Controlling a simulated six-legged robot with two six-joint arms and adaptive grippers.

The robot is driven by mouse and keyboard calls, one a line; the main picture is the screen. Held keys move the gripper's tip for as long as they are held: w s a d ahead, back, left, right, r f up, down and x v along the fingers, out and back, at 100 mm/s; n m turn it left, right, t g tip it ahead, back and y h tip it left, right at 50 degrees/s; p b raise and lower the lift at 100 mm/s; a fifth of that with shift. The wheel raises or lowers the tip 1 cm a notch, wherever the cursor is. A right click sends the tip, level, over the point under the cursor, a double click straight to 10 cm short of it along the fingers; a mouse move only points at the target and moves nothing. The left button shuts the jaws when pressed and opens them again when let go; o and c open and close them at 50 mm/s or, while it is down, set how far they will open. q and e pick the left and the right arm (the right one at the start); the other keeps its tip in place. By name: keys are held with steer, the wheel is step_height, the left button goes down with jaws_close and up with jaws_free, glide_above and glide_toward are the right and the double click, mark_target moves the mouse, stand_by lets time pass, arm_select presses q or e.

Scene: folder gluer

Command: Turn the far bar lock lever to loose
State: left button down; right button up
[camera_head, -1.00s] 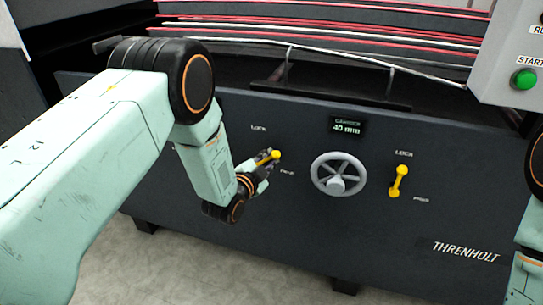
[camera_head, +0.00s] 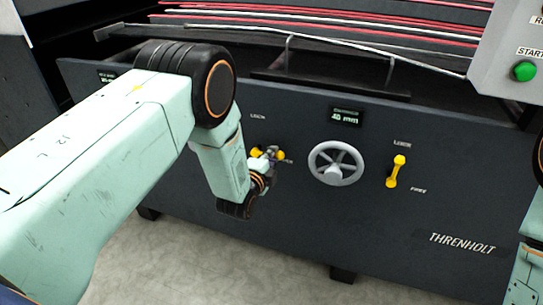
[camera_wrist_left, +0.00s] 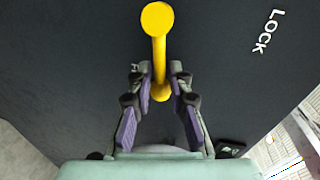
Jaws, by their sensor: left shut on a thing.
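The left yellow lever (camera_head: 256,153) is on the dark machine front, left of the handwheel, with a LOCK label above it. It lies roughly level in the head view, partly hidden by my left gripper (camera_head: 268,157). In the left wrist view the lever (camera_wrist_left: 158,45) runs between the two fingers of my left gripper (camera_wrist_left: 160,72), its round knob standing out beyond the fingertips. The gripper is shut on the lever. A second yellow lever (camera_head: 395,173) sits right of the handwheel, tilted near upright. My right gripper is out of view.
A grey handwheel (camera_head: 336,164) sits between the levers, below a small display (camera_head: 345,117) reading 40 mm. A grey box with a green START button (camera_head: 525,71) hangs at the upper right. The panel between handwheel and right lever is clear.

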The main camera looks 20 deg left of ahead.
arm_select(q)
steer(key=shift+d, duration=0.15)
steer(key=c, duration=1.3)
jaws_free()
steer(key=shift+o, duration=0.2)
steer(key=shift+s, duration=0.1)
steer(key=s+r, duration=0.2)
steer(key=s, duration=0.9)
steer(key=shift+s+a+r, duration=0.15)
steer(key=shift+s+a, duration=0.15)
steer(key=shift+a, duration=0.1)
